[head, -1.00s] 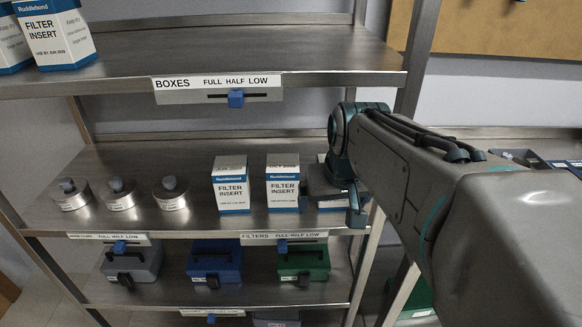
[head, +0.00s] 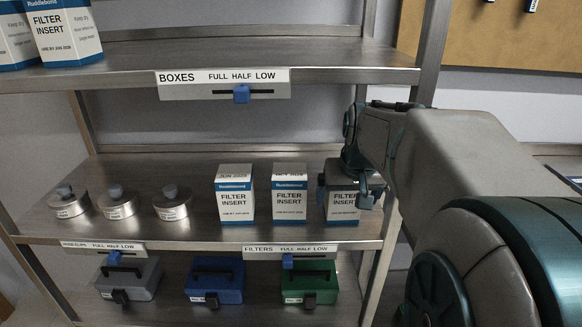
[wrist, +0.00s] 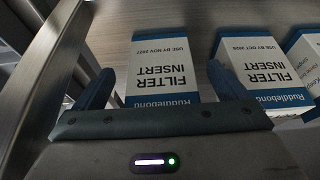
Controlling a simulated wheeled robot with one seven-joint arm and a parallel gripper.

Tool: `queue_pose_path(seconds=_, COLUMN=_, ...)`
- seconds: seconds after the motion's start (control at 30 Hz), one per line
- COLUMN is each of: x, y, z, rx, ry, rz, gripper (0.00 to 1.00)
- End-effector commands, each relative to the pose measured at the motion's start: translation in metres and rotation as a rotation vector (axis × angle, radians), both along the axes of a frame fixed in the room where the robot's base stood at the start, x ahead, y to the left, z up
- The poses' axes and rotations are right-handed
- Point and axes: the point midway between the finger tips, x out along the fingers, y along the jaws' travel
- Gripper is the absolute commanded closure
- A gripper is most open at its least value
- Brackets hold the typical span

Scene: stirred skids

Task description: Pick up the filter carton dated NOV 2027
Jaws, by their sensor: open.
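The filter carton dated NOV 2027 (wrist: 160,72) is white with blue bands and appears upside down in the wrist view, where its date reads "USE BY NOV 2027". In the head view it is the rightmost carton (head: 342,207) on the middle shelf, upright, its top hidden by my gripper (head: 346,190). In the wrist view my gripper (wrist: 158,84) is open, with one finger on each side of this carton. I cannot tell whether either finger touches it. The carton stands on the shelf.
A carton marked OCT 2028 (wrist: 254,65) stands close beside it, also seen in the head view (head: 289,195). Another carton (head: 235,195) is further left. A shelf upright (head: 395,200) is close on the right. The upper shelf (head: 200,62) overhangs. Three metal canisters (head: 117,203) stand left.

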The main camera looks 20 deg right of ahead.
Motion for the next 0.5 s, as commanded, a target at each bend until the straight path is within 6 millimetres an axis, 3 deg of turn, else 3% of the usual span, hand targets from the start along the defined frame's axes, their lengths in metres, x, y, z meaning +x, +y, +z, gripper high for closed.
queue_pose_path(seconds=0.17, x=0.010, y=-0.003, z=0.000, rx=0.000, ry=0.001, rz=0.001, gripper=0.06)
queue_pose_path(seconds=0.5, x=0.051, y=-0.014, z=-0.004, rx=0.000, ry=0.002, rz=0.001, gripper=0.06)
